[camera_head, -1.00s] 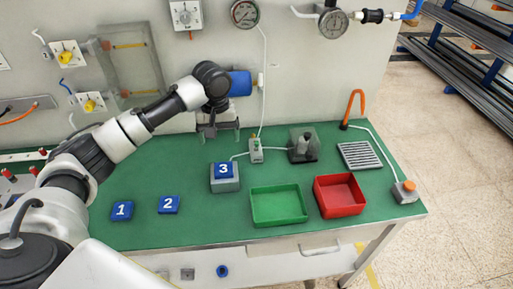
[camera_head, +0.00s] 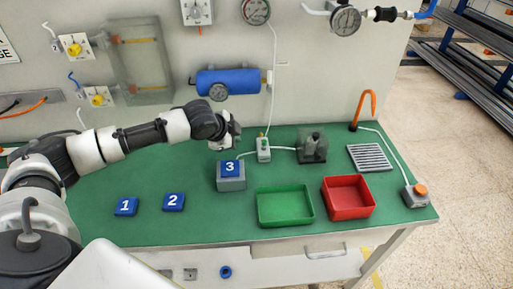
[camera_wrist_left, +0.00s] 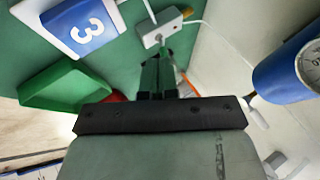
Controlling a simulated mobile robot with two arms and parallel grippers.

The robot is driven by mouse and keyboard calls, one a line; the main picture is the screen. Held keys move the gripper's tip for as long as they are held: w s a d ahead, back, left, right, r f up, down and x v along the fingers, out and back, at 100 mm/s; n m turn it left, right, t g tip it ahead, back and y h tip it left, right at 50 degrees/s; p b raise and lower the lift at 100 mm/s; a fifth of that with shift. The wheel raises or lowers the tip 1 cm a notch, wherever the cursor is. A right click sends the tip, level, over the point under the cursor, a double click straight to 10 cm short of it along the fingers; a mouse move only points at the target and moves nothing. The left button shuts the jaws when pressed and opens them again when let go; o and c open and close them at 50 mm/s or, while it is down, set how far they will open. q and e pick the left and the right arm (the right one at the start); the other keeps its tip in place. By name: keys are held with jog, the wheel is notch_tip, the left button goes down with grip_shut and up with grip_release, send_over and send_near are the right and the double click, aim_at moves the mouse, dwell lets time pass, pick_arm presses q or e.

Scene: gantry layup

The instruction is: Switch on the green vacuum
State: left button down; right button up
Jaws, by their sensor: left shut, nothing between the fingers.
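A small grey switch box (camera_head: 263,152) with a thin upright part on top stands at the back of the green bench, joined to a cord and a tube. It also shows in the left wrist view (camera_wrist_left: 160,28), just beyond my fingertips. No thing is clearly marked as the green vacuum. My left gripper (camera_head: 230,140) is just left of the switch box, and in the wrist view its fingers (camera_wrist_left: 158,75) are shut and empty, pointing at the box. I cannot tell whether they touch it. My right gripper is not in view.
A grey block with blue tile 3 (camera_head: 231,169) sits just in front of my gripper. Tiles 1 (camera_head: 126,207) and 2 (camera_head: 173,202), a green tray (camera_head: 285,222) and a red tray (camera_head: 348,212) lie nearer. A blue cylinder (camera_head: 235,82) is on the wall behind.

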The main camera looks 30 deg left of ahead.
aim_at(264, 144)
pick_arm(q)
jog(key=m, duration=0.1)
jog(key=m+t, duration=0.1)
jog(key=m, duration=0.1)
jog(key=m+h, duration=0.1)
jog(key=m, duration=0.1)
jog(key=shift+s+d+f, duration=0.25)
jog(key=shift+s+d, duration=0.05)
jog(key=m, duration=0.2)
jog(key=s+d+m+t+h, duration=0.1)
jog(key=m, duration=0.1)
jog(key=shift+b, duration=0.3)
jog(key=shift+w, duration=0.1)
jog(key=p+x, duration=0.1)
jog(key=x, duration=0.9)
jog(key=shift+w+d+r, duration=0.1)
jog(key=shift+r, duration=0.05)
jog(key=shift+d, duration=0.1)
